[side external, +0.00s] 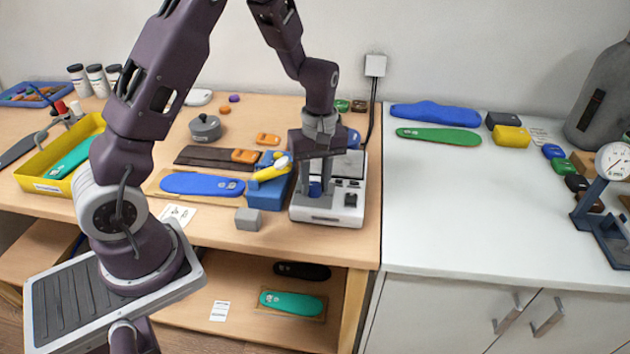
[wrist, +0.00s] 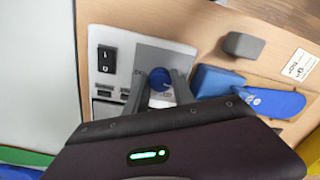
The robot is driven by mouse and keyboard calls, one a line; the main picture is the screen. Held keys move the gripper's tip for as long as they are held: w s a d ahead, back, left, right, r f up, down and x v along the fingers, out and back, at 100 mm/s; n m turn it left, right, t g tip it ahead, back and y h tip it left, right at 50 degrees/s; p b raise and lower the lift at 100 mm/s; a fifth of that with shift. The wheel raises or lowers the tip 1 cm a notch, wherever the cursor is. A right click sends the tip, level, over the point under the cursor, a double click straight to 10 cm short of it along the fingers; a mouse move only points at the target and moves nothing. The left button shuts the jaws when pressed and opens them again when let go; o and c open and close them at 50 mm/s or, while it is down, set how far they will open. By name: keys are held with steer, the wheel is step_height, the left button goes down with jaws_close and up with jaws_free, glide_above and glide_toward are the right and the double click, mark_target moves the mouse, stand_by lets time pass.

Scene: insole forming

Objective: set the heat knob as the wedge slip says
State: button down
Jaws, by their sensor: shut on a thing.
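The heater unit (side external: 330,216) is a white box near the right edge of the wooden table. Its blue heat knob (side external: 315,188) also shows in the wrist view (wrist: 159,79). My gripper (side external: 318,182) points down over the unit, and its two fingers are shut on the blue knob, one on either side, as the wrist view shows (wrist: 160,88). The knob's setting cannot be read. A white slip (side external: 178,214) lies on the table left of a grey block; it also shows in the wrist view (wrist: 300,64). Its marks are too small to read, so I cannot tell whether it is the wedge slip.
A black switch (wrist: 106,58) sits on the unit's panel beside the knob. A blue block (side external: 267,192) with a yellow-handled tool stands close left of the unit. A grey block (side external: 248,219) and a blue insole (side external: 202,184) lie further left. The white counter (side external: 450,215) has clear room.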

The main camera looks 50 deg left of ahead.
mark_target(316, 187)
steer(key=m, duration=1)
stand_by(0.6)
steer(key=c, duration=1.1)
jaws_free()
steer(key=shift+o, duration=0.2)
steer(key=r, duration=0.7)
steer(key=shift+d+r, duration=0.1)
steer(key=shift+d, duration=0.1)
